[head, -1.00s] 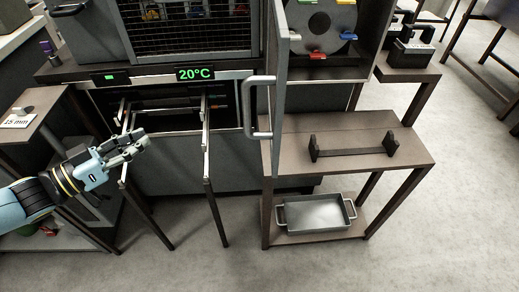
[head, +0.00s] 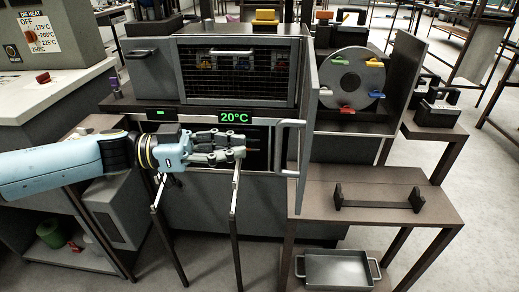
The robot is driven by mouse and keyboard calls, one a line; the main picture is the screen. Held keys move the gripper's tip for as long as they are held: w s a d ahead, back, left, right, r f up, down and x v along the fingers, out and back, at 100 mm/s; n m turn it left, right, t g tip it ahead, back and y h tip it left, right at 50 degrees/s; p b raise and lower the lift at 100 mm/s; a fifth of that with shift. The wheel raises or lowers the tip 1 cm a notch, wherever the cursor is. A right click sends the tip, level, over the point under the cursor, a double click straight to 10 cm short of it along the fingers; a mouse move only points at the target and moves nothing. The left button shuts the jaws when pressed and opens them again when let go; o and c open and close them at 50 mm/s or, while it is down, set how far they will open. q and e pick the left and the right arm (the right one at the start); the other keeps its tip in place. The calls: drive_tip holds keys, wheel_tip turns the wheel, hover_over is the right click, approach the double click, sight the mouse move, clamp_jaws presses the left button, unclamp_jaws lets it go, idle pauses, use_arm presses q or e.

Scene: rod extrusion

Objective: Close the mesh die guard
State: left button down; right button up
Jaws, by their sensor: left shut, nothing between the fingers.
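The die guard appears to be the grey panel (head: 309,112) that stands open, seen nearly edge-on, jutting towards me left of the round die plate (head: 341,80). Its mesh cannot be made out at this angle. Its pale bar handle (head: 283,148) is on the panel's left side. The grey die plate with coloured pieces around it is exposed. My left gripper (head: 242,152) is shut and empty. It points right below the 20°C display, a little left of the handle and apart from it in the picture. My right gripper is out of view.
A mesh-fronted cabinet (head: 236,93) stands left of the open panel. Metal rails (head: 235,205) stand below my left gripper. A table (head: 410,222) with a dark rod stand (head: 378,205) is at the right, above a metal tray (head: 338,269).

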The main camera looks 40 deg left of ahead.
use_arm(q)
drive_tip(key=shift+x, duration=2.4)
